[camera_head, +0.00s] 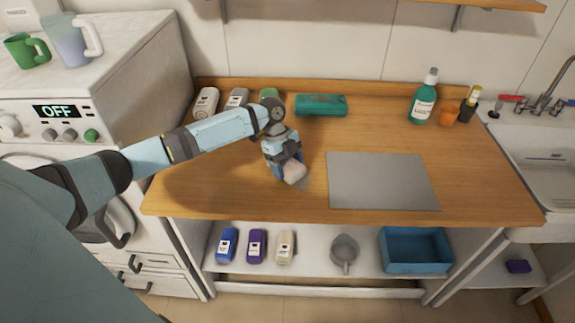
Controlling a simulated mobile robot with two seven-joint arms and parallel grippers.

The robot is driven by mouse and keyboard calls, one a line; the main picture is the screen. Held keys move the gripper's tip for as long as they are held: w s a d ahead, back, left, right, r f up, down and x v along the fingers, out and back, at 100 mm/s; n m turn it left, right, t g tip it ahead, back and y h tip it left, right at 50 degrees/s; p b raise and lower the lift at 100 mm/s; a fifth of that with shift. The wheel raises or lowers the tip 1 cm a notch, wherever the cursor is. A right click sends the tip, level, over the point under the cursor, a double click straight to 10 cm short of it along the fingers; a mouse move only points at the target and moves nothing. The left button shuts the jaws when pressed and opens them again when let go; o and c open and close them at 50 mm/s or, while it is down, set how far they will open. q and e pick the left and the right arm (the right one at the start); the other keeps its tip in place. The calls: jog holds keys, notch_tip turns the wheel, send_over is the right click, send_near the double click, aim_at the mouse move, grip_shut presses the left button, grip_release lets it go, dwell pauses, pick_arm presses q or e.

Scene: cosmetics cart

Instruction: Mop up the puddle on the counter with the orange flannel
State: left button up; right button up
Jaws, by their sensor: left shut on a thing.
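My left gripper (287,166) reaches down over the wooden counter (230,185), left of the grey mat. It is shut on a small pale pinkish bundle (293,171), low at the counter top. The bundle looks like cloth, but its colour does not read clearly as orange. The gripper covers part of it, and I cannot tell whether it touches the wood. A faint greyish patch shows beside it; I cannot tell whether this is the puddle or a shadow. My right gripper is not in view.
A grey mat (382,181) lies flat on the right. A sink (543,145) is at far right. The counter's front left is clear.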

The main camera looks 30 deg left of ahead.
aim_at(311, 178)
pick_arm(q)
jog(key=shift+f, duration=0.25)
jog(key=shift+f, duration=0.35)
jog(key=shift+d, duration=0.1)
jog(key=shift+w+d+r, duration=0.1)
jog(key=shift+w+d, duration=0.05)
jog(key=shift+d, duration=0.05)
jog(key=shift+w+d+r, duration=0.1)
jog(key=shift+w+d, duration=0.4)
jog(key=shift+d, duration=0.35)
jog(key=shift+w+d+p, duration=0.2)
jog(key=shift+w+d, duration=0.25)
jog(key=shift+d, duration=0.25)
jog(key=shift+w+d+p, duration=0.15)
jog(key=shift+w+d, duration=0.3)
jog(key=shift+d, duration=0.25)
notch_tip(311, 178, up, 6)
jog(key=p, duration=0.5)
jog(key=shift+r+p, duration=0.15)
jog(key=shift+p, duration=0.15)
jog(key=shift+r+p, duration=0.55)
jog(key=shift+r, duration=0.15)
